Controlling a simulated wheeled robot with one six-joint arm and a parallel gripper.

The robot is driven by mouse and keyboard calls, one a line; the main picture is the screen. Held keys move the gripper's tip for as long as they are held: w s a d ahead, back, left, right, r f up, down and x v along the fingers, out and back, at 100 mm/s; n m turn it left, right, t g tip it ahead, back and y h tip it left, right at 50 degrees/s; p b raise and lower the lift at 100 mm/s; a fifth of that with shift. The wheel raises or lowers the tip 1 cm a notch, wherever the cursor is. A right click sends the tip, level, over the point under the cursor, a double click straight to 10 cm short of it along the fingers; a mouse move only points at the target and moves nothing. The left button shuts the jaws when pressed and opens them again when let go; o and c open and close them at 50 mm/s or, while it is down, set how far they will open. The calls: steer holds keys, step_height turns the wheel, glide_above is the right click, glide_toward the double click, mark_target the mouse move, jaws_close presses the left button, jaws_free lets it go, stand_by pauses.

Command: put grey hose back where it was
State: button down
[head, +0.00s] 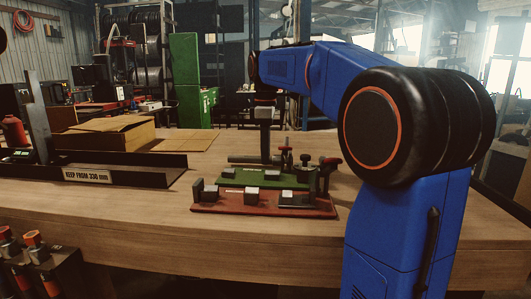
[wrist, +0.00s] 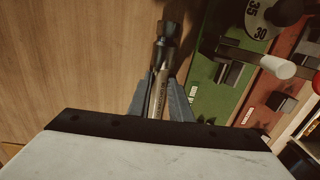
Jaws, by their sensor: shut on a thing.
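The grey hose (head: 240,159) is a short dark grey piece lying level just behind the green fixture plate (head: 262,178) in the head view. In the wrist view the hose (wrist: 161,65) runs up the picture between my fingers, with a darker, wider end at the top. My gripper (head: 265,153) points down and is shut on the hose; its two fingers (wrist: 159,105) press on either side of it. I cannot tell whether the hose touches the table. The green plate (wrist: 213,82) lies just right of the hose in the wrist view.
A red base plate (head: 225,208) with metal blocks lies in front of the green plate. A long dark channel (head: 140,178) and a cardboard box (head: 110,131) are to the left. The wooden table (head: 215,162) between is bare.

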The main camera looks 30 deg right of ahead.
steer(key=shift+f, duration=0.2)
steer(key=c, duration=0.9)
jaws_free()
steer(key=shift+c, duration=0.2)
steer(key=shift+r, duration=0.15)
steer(key=shift+o, duration=1.1)
steer(key=shift+r, duration=3.85)
